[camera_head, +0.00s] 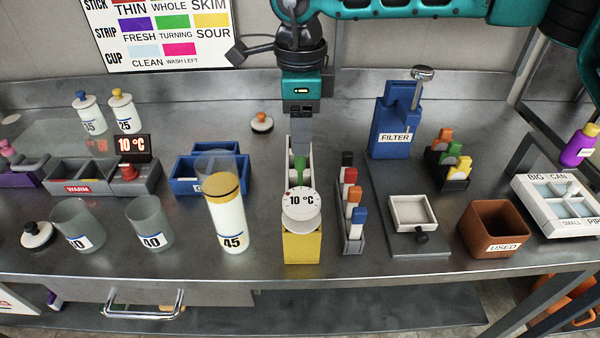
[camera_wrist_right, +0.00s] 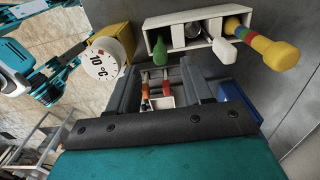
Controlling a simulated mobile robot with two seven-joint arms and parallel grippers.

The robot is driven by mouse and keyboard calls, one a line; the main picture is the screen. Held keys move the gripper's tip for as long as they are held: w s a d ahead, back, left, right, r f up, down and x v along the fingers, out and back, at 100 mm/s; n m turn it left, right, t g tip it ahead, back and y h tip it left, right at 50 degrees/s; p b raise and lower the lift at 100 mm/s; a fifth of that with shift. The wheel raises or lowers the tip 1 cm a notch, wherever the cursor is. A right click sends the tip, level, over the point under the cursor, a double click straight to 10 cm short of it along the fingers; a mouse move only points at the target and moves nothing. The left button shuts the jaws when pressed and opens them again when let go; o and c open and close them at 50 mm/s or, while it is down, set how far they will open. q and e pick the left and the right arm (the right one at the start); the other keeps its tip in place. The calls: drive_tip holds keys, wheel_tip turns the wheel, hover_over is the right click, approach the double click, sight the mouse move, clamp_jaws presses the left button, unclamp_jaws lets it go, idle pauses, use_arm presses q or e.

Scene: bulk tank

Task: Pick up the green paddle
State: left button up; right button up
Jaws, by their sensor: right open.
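The green paddle (camera_wrist_right: 160,52) stands in a white rack (camera_wrist_right: 153,22), at the rack's left end in the right wrist view. In the head view it shows as a small green piece (camera_head: 299,164) behind the white dial. My right gripper (camera_head: 301,138) comes down from above over the rack, and its fingers hide part of it. In the wrist view the two grey fingers (camera_wrist_right: 162,78) are apart with nothing held, and the paddle appears just past their tips. My left gripper is not in view.
A yellow block (camera_head: 302,248) with a white 10 °C dial (camera_head: 299,203) stands in front of the rack. A tall jar marked 45 (camera_head: 232,222) is on its left. A grey rack of coloured sticks (camera_head: 352,240) and the blue filter stand (camera_head: 392,125) are on its right.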

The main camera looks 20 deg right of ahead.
hover_over(300, 183)
drive_tip(key=shift+w+d+f, duration=0.1)
drive_tip(key=shift+f, duration=1.25)
drive_tip(key=shift+w+f, duration=0.1)
drive_tip(key=shift+f, duration=1.2)
clamp_jaws()
